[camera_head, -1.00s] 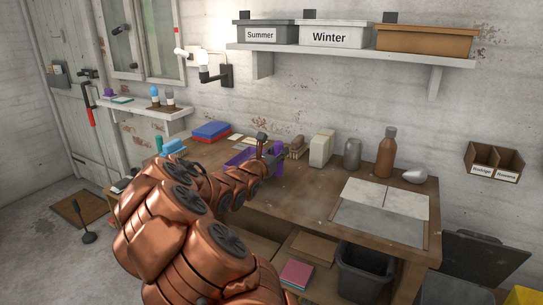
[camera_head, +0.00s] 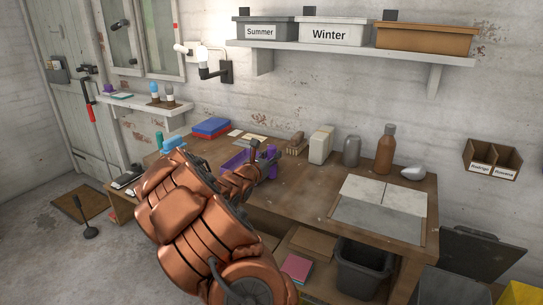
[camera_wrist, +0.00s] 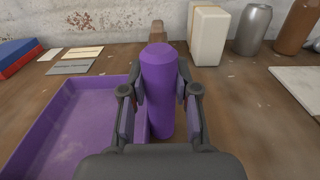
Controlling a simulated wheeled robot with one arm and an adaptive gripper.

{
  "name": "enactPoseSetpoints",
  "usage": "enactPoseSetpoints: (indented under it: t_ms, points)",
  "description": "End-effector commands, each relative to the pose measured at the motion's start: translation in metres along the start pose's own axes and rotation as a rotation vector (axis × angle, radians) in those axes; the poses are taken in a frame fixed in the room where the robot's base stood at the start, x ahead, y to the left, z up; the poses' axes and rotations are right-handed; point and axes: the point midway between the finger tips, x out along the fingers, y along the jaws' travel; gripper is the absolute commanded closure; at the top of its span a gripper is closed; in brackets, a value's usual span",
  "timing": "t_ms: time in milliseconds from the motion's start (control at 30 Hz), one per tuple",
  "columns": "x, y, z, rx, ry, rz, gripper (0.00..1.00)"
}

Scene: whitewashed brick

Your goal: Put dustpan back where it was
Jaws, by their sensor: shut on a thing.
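The purple dustpan (camera_wrist: 82,125) lies on or just above the wooden workbench, its shallow walled pan to the left of my gripper in the wrist view. Its thick rounded purple handle (camera_wrist: 160,85) stands between my fingers. My gripper (camera_wrist: 160,98) is shut on this handle, one finger on each side. In the head view, my gripper (camera_head: 264,158) is over the middle of the bench, and the dustpan (camera_head: 234,160) shows partly behind my copper arm. I cannot tell whether the pan touches the bench.
Behind the dustpan stand a brush (camera_head: 296,145), a cream container (camera_head: 320,145), a grey canister (camera_head: 351,151) and a brown bottle (camera_head: 385,152). Red and blue books (camera_head: 211,128) lie at back left. The bench front between the dustpan and the grey mat (camera_head: 375,222) is clear.

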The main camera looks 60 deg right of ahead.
Motion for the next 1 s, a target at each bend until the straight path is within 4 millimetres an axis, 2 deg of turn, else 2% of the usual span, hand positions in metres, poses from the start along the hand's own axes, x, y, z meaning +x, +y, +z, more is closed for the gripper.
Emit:
enactPoseSetpoints:
  t_ms: [200,233,467,867,1000]
  points:
    - [0.000,0.000,-0.004,0.000,0.000,0.000,1.00]
    - [0.000,0.000,-0.004,0.000,0.001,0.000,0.69]
    - [0.000,0.000,-0.003,0.001,0.001,-0.001,0.45]
    - [0.000,0.000,0.002,0.001,0.001,0.000,0.45]
    - [-0.015,0.002,0.000,0.000,0.000,0.003,0.45]
